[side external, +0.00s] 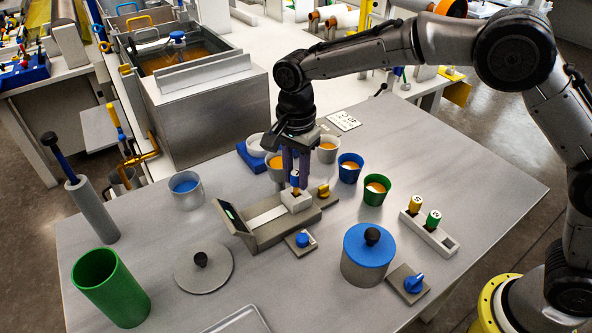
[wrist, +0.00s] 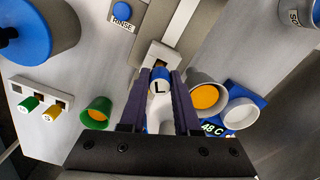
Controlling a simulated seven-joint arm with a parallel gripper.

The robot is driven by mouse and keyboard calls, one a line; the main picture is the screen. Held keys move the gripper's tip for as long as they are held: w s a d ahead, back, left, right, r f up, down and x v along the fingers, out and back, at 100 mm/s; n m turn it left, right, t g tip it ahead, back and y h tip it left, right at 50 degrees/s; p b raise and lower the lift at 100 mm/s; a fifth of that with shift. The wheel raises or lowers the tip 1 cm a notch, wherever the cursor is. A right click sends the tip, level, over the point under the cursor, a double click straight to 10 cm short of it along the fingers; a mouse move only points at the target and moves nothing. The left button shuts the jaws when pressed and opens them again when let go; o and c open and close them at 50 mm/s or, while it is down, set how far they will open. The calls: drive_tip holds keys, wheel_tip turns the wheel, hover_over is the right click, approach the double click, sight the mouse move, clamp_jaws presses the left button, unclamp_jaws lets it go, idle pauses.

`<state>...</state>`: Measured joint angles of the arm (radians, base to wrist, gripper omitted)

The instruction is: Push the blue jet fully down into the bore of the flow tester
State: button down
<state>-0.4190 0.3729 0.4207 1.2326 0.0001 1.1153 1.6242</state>
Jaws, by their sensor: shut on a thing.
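The blue jet (wrist: 160,73), with a pale cap marked L, sits between the purple fingers of my gripper (wrist: 158,84) in the wrist view. My gripper (side external: 295,182) is shut on it, pointing down over the flow tester in the side view. The flow tester (side external: 270,232) is a grey base with a tilted display at its left end and a pale block (side external: 297,203) at its right end. The jet's lower end is at the top of this block, where the bore is. The fingers and jet hide the bore, so I cannot tell how deep the jet sits.
A yellow and a green jet stand in a pale rack (side external: 446,243) at the right. Several cups, including a blue one (side external: 349,168) and a green one (side external: 376,190), stand behind the tester.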

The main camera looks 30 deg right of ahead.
sight(296, 173)
drive_tip(key=shift+f, duration=1.2)
drive_tip(key=c, duration=0.5)
unclamp_jaws()
drive_tip(key=shift+c, duration=0.2)
wheel_tip(296, 173, up, 14)
drive_tip(key=shift+f, duration=0.1)
